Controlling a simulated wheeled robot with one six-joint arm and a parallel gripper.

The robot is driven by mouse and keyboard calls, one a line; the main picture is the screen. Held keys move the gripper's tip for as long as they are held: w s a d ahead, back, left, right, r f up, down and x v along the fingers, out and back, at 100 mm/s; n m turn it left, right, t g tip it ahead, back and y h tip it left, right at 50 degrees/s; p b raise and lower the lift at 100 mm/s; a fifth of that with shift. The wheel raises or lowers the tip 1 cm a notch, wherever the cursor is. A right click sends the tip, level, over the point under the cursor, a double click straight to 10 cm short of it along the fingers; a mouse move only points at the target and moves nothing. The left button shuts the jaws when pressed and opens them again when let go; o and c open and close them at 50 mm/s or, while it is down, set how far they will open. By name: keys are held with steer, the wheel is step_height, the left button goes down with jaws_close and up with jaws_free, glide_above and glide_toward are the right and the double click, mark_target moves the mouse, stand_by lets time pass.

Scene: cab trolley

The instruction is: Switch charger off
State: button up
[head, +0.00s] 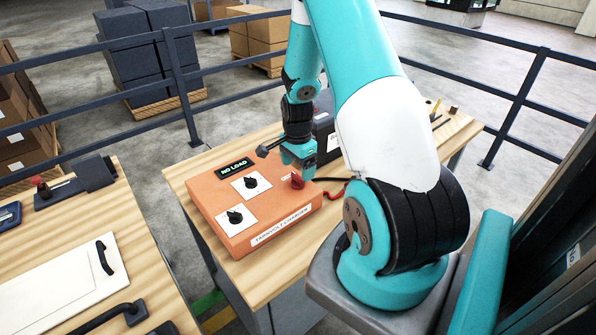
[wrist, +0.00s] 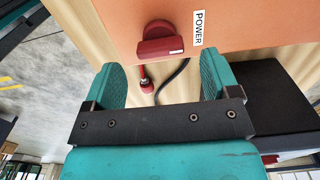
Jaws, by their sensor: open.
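The orange charger box (head: 222,201) sits on the wooden bench in the head view. Its display (head: 235,167) reads "NO LOAD". Two black knobs on white plates (head: 251,184) are on its top. The red power switch (head: 297,182) is a rotary knob at the box's right side. It shows in the wrist view (wrist: 160,44) beside a "POWER" label, with a white mark toward its lower right. My gripper (head: 301,161) is open and empty, close above the switch. In the wrist view its fingertips (wrist: 160,75) are spread, with the knob just beyond the gap between them.
A dark box (head: 325,125) stands behind my gripper on the bench. A second bench (head: 110,235) with handles is at left. Dark railings (head: 180,85) run behind.

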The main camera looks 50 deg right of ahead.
mark_target(298, 176)
steer(key=shift+f, duration=1.75)
steer(key=c, duration=0.9)
